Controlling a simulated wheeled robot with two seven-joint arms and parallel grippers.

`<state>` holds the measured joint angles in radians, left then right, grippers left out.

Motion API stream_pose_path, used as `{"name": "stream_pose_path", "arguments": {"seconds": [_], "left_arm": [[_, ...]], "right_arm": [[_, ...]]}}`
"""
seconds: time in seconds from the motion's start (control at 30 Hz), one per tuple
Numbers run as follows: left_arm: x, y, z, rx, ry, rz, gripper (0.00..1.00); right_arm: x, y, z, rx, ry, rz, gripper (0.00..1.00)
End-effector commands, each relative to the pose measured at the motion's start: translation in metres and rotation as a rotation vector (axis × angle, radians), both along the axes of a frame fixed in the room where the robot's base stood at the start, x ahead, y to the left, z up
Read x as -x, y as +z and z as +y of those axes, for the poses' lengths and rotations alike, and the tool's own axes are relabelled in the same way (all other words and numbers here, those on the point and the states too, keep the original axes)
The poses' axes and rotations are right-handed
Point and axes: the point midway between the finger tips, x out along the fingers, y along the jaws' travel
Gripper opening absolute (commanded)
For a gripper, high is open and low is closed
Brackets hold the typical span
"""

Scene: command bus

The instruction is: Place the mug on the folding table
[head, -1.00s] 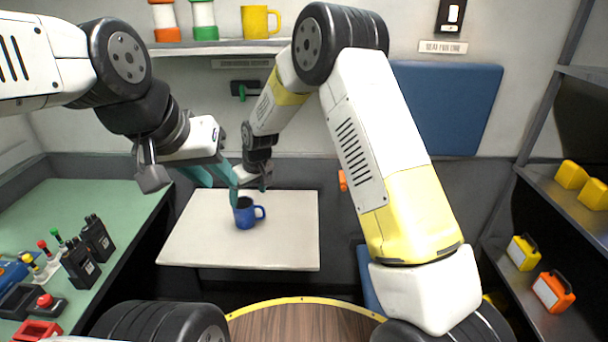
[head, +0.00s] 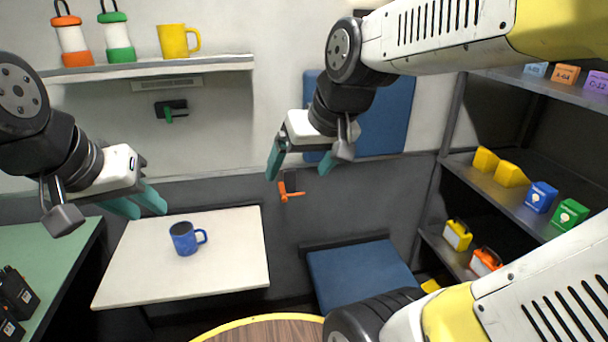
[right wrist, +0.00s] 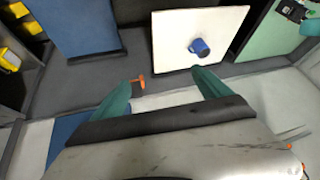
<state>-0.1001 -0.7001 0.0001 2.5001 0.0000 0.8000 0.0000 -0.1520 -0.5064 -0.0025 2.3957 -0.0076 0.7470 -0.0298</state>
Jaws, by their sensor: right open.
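A blue mug (head: 184,239) stands upright on the white folding table (head: 235,265), its handle to the right. In the right wrist view the mug (right wrist: 199,47) and the table (right wrist: 171,35) also show. My left gripper (head: 136,203) is above the table's left part, up and left of the mug and apart from it. Its fingers look parted, with nothing between them. My right gripper (head: 300,166) is open and empty, up and right of the table. Its fingers also show in the right wrist view (right wrist: 162,88).
A yellow mug (head: 178,41) and two lanterns stand on the wall shelf (head: 150,69). An orange handle (head: 290,193) is on the wall behind. A blue seat (head: 360,278) is right of the table. Shelves at right hold several boxes. A green counter (head: 50,255) is at left.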

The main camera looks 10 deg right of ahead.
Motion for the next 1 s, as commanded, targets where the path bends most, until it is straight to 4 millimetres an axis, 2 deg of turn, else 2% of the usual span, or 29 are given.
{"name": "stream_pose_path", "arguments": {"seconds": [0.03, 0.1, 0.27, 1.0], "left_arm": [[0.000, 0.000, 0.000, 0.000, 0.000, 0.000, 0.32], [0.000, 0.000, 0.000, 0.000, 0.000, 0.000, 0.32], [0.000, 0.000, 0.000, 0.000, 0.000, 0.000, 0.32], [0.000, 0.000, 0.000, 0.000, 0.000, 0.000, 0.32]], "right_arm": [[0.016, 0.001, -0.007, -0.007, -0.027, -0.011, 0.87], [0.033, -0.001, -0.013, -0.016, -0.052, -0.017, 0.87], [0.051, -0.005, -0.018, -0.025, -0.081, -0.019, 0.87], [0.052, -0.005, -0.019, -0.025, -0.083, -0.020, 0.87]]}}
